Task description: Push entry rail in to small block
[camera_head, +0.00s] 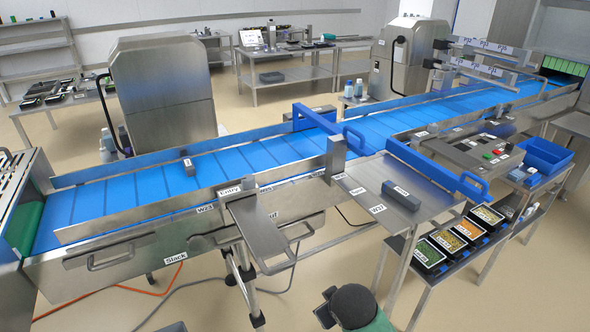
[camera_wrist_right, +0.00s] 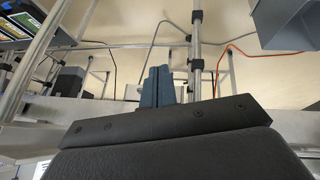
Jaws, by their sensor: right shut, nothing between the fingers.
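The entry rail (camera_head: 130,215) is a long metal guide along the near side of the blue belt, with an "Entry" label (camera_head: 229,190) near its right part. The small block (camera_head: 189,167) is dark grey and stands on the belt, apart from the rail and nearer the far side. My right gripper (camera_head: 326,307) is at the bottom of the head view, in front of the machine and well short of the rail. In the right wrist view its fingers (camera_wrist_right: 157,87) are shut with nothing between them. My left gripper is not in view.
A metal shelf plate (camera_head: 258,228) juts out below the rail. A longer grey block (camera_head: 401,195) lies on a side table (camera_head: 350,208). A blue bar (camera_head: 435,172) with a handle sticks out at the right.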

